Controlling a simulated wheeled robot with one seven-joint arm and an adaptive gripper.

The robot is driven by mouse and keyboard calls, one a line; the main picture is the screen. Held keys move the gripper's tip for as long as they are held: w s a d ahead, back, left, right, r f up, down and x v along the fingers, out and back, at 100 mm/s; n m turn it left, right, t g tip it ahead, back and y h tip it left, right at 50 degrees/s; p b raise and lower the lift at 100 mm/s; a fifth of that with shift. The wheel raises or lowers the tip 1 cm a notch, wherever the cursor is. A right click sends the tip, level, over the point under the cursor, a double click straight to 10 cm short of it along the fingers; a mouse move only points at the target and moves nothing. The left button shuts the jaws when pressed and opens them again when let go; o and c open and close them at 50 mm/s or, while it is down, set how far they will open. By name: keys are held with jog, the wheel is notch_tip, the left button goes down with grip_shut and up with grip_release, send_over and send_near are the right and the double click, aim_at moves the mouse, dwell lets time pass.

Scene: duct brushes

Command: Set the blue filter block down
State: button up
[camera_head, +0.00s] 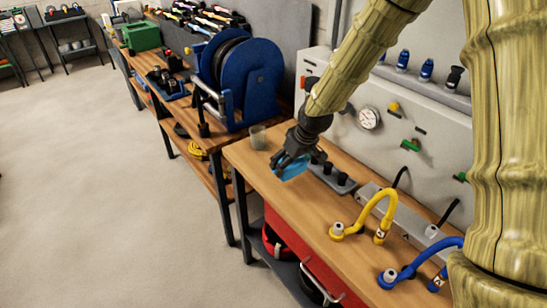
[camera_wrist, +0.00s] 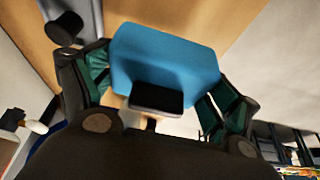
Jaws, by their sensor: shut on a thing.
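The blue filter block (camera_head: 291,170) is a light blue, box-shaped piece with rounded edges. My gripper (camera_head: 287,160) is shut on it near the left edge of the wooden workbench (camera_head: 315,214). In the wrist view the block (camera_wrist: 165,62) sits between the two fingers of my gripper (camera_wrist: 160,88), with wood behind it. The fingers and wrist hide part of the block in the head view. I cannot tell whether its underside touches the bench top.
A clear cup (camera_head: 258,137) stands just behind the block. A grey holder with dark cups (camera_head: 333,174) lies to the right. A yellow hose (camera_head: 378,208) and a blue hose (camera_head: 410,270) stand nearer on the bench. A blue hose reel (camera_head: 240,80) stands beyond.

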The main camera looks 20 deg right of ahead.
jog(key=w+a, duration=0.1)
jog(key=w, duration=0.1)
jog(key=w+a+p, duration=0.1)
jog(key=w, duration=0.2)
jog(key=w+a, duration=0.1)
jog(key=w, duration=0.1)
jog(key=shift+w+f+p, duration=0.2)
jog(key=shift+f+p, duration=0.85)
jog(key=shift+f, duration=1.05)
jog(key=shift+f, duration=0.1)
jog(key=o, duration=0.8)
